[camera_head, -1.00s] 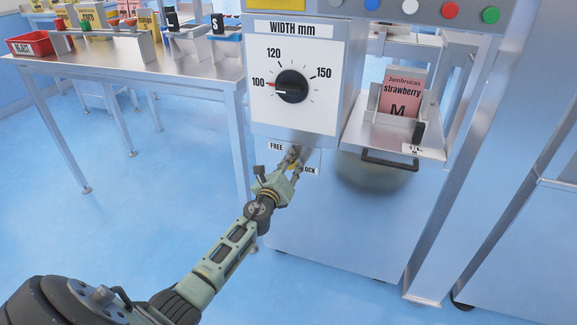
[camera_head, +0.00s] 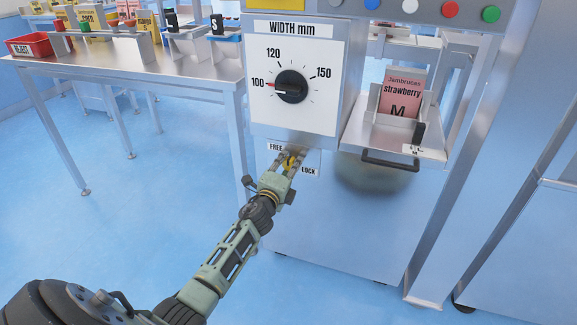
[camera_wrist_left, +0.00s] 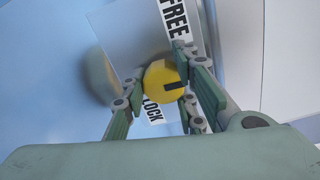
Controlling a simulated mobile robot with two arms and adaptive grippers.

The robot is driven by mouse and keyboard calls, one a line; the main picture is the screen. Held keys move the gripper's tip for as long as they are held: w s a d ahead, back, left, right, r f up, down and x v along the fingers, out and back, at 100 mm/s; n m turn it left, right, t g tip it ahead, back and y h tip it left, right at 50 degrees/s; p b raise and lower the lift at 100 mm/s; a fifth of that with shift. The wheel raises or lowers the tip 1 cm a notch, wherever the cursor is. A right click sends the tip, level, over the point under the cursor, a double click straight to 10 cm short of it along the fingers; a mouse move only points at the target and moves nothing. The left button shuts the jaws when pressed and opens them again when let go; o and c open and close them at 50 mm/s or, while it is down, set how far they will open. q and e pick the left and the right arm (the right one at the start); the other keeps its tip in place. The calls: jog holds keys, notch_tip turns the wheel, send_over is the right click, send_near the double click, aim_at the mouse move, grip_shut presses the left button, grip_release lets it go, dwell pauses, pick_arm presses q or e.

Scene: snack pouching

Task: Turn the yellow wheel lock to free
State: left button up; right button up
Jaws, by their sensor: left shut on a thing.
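The yellow wheel lock (camera_head: 290,162) sits on the machine front below the width dial, between a FREE label (camera_head: 276,147) at its upper left and a LOCK label (camera_head: 309,171) at its lower right. My left gripper (camera_head: 289,160) is shut on the wheel lock, its fingers on either side. In the left wrist view the yellow knob (camera_wrist_left: 163,82) shows a dark mark on its face and lies between the fingers. The FREE label is above it and the LOCK label (camera_wrist_left: 152,109) is partly hidden below. My right gripper is in no view.
Above is the WIDTH mm dial (camera_head: 291,87), its red pointer near 100. To the right, a tray with a handle (camera_head: 390,161) juts out, holding a pink strawberry pouch (camera_head: 402,92). A metal table with a red reject bin (camera_head: 30,44) stands at left.

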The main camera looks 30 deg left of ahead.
pick_arm(q)
jog(key=shift+s+a+f+n, duration=0.1)
jog(key=shift+s+f+n, duration=0.05)
jog(key=shift+f+n, duration=0.35)
jog(key=o, duration=1)
jog(key=shift+r, duration=0.1)
jog(key=shift+r, duration=0.15)
jog(key=v, duration=1.2)
